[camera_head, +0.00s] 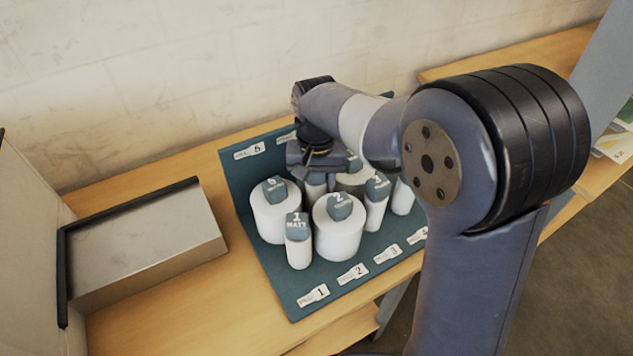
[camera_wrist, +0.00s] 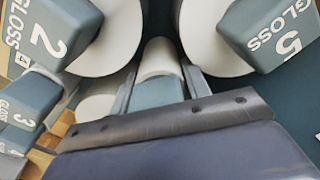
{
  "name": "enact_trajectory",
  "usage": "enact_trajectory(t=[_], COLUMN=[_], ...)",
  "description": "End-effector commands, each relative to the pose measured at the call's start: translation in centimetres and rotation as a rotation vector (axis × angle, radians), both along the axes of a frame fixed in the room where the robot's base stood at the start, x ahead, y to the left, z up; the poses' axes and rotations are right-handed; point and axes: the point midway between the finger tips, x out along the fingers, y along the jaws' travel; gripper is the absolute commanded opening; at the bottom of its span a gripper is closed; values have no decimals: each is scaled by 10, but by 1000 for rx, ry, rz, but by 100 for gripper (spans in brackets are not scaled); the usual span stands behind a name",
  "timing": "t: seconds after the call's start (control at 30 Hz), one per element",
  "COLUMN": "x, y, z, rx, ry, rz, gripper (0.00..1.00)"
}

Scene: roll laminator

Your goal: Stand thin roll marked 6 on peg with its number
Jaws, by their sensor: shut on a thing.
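My gripper (camera_head: 316,163) points down over the back part of the teal board (camera_head: 290,290), among standing white rolls. In the wrist view its two fingers (camera_wrist: 162,88) are shut on a thin white roll (camera_wrist: 160,58) with a teal cap. That roll shows in part below the gripper in the head view (camera_head: 315,189), between the wide rolls; its number is hidden in both views. I cannot tell whether its foot touches the board. The label for 6 and its peg are not readable; a partly covered label (camera_head: 285,138) lies beside the label 5 (camera_head: 250,150).
Wide roll 5 (camera_head: 275,212) and wide roll 2 (camera_head: 338,230) stand close to the held roll. Thin roll 1 (camera_head: 298,245) is in front, thin roll 3 (camera_head: 376,205) to the right. A grey metal box (camera_head: 145,245) stands left of the board. A wall rises behind.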

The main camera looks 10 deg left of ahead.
Motion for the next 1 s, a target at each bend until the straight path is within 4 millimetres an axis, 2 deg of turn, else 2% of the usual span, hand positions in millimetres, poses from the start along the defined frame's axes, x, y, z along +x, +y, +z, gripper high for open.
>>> enact_trajectory(t=[0.03, 0.33, 0.37, 0.63, 1.0], x=[-3, -4, -4, -4, -5], y=[-2, -3, -3, -2, 0], z=[-11, -15, -15, -16, -12], rx=[-11, -15, -15, -15, -12], ry=[15, 19, 19, 19, 20], rz=[1, 2, 2, 2, 4], gripper=[21, 21, 46, 68, 70])
